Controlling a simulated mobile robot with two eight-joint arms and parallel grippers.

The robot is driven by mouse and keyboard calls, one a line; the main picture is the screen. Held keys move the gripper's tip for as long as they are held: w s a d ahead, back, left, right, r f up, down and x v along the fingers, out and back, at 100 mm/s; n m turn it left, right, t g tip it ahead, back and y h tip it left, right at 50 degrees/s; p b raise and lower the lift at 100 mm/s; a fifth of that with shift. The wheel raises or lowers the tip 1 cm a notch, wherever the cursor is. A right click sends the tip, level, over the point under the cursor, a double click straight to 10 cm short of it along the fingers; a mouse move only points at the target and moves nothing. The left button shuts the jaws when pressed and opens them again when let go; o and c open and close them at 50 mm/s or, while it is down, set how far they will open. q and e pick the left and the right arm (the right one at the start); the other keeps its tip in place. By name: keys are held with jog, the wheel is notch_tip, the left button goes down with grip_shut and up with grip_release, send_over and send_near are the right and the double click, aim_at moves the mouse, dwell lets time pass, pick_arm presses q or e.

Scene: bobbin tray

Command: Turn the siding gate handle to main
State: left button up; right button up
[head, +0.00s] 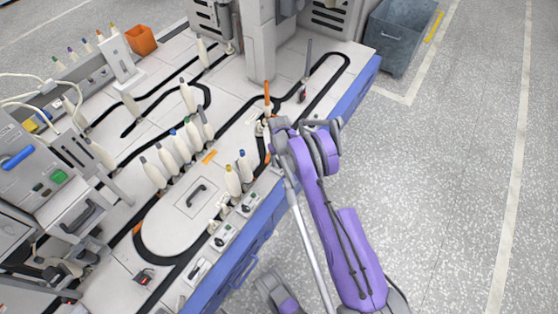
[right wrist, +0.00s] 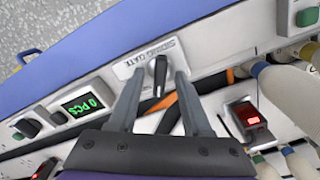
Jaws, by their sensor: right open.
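The siding gate handle (right wrist: 161,72) is a black knob on a white plate marked SIDING GATE (right wrist: 142,58) in the right wrist view. It points nearly straight up and down in that picture. My right gripper (right wrist: 158,88) is open, with one finger on each side of the handle. The fingers look slightly apart from it; contact is not clear. In the head view my right gripper (head: 278,128) is at the table's right edge, and the handle is hidden there. My left gripper is not in view.
A green counter reading 0 PCS (right wrist: 82,103) and a red-lit block (right wrist: 247,115) flank the plate. Several bobbins stand along the black track, close by (right wrist: 285,85). The blue table edge (head: 262,222) borders open floor, with a grey bin (head: 398,40) beyond.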

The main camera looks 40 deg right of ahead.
grip_shut()
dwell(0.4)
jog(key=shift+m+b, duration=0.65)
jog(key=shift+m, duration=0.45)
jog(key=m+b, duration=0.1)
jog(key=m, duration=0.1)
jog(key=shift+d+m, duration=0.1)
jog(key=shift+m, duration=0.3)
jog(key=m, duration=0.3)
jog(key=shift+s+m+b, duration=0.1)
jog(key=shift+m+b, duration=0.2)
jog(key=shift+m, duration=1.8)
